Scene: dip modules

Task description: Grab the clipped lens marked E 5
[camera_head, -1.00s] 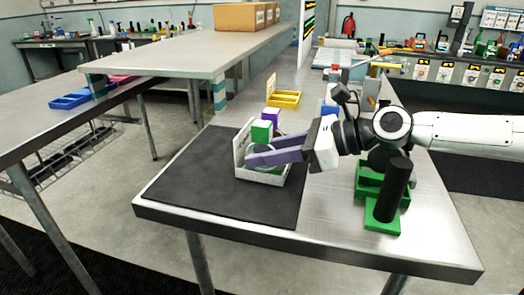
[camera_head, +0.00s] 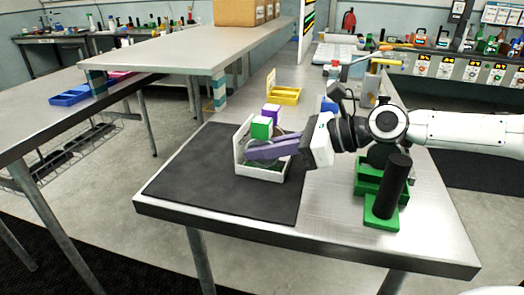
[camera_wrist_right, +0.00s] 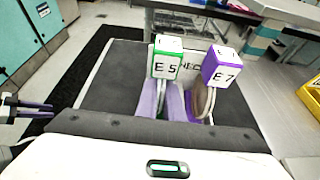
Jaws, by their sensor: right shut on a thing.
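The clipped lens marked E 5 has a white block with green edges (camera_wrist_right: 167,60); its label reads clearly in the right wrist view. In the head view its green and white block (camera_head: 262,127) stands above the white box (camera_head: 240,158). My right gripper (camera_head: 250,151) reaches in from the right, its purple fingers shut on the E 5 lens below the block. The lens disc is partly hidden by the fingers. A second clipped lens marked E 7 (camera_wrist_right: 221,67), with purple edges, is just to the right. My left gripper (camera_wrist_right: 35,107) shows small at the left edge of the wrist view.
The white box stands on a dark mat (camera_head: 215,198) on the steel table, with bare mat in front. A green stand with a black cylinder (camera_head: 394,187) is right of the mat, below my right arm. A yellow tray (camera_head: 284,96) lies behind the box.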

